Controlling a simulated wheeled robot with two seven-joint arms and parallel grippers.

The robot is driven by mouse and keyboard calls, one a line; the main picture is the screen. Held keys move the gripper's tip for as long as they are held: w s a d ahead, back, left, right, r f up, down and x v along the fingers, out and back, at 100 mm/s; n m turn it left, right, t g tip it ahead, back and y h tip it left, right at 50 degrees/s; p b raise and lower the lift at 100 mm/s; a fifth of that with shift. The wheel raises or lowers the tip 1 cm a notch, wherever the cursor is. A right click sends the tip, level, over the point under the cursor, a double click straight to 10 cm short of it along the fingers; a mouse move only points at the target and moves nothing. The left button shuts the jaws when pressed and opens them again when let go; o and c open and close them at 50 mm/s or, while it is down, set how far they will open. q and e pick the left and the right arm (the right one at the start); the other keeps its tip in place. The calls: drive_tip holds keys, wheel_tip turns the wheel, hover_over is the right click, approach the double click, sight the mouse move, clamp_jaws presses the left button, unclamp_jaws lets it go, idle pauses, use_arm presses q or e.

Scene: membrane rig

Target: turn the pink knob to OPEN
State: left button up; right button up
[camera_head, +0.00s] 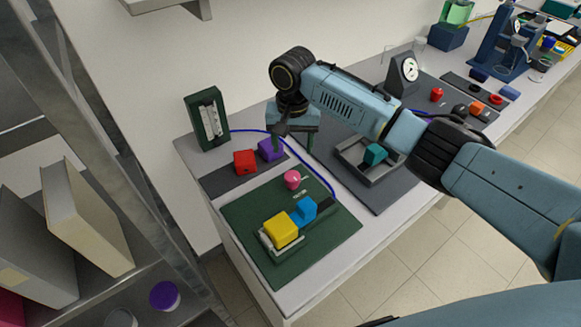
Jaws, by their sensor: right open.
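The pink knob (292,179) stands on the dark green board (253,208) near its far edge. My right gripper (292,147) is open and points down, above and beyond the knob, near the purple block. Its fingers appear apart from the knob, with nothing visible between them. My left gripper is not in view.
On the same board are a yellow block (281,230) and a blue block (303,209). Red (244,162) and purple (270,150) blocks sit on a dark strip behind. A blue tube (322,184) curves past the board.

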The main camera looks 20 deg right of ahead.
hover_over(292, 176)
wheel_tip(292, 176, down, 6)
drive_tip(key=shift+d, duration=0.1)
wheel_tip(292, 176, down, 4)
drive_tip(key=shift+r, duration=0.1)
drive_tip(key=shift+f, duration=0.6)
drive_tip(key=shift+c, duration=0.8)
drive_tip(key=c, duration=0.8)
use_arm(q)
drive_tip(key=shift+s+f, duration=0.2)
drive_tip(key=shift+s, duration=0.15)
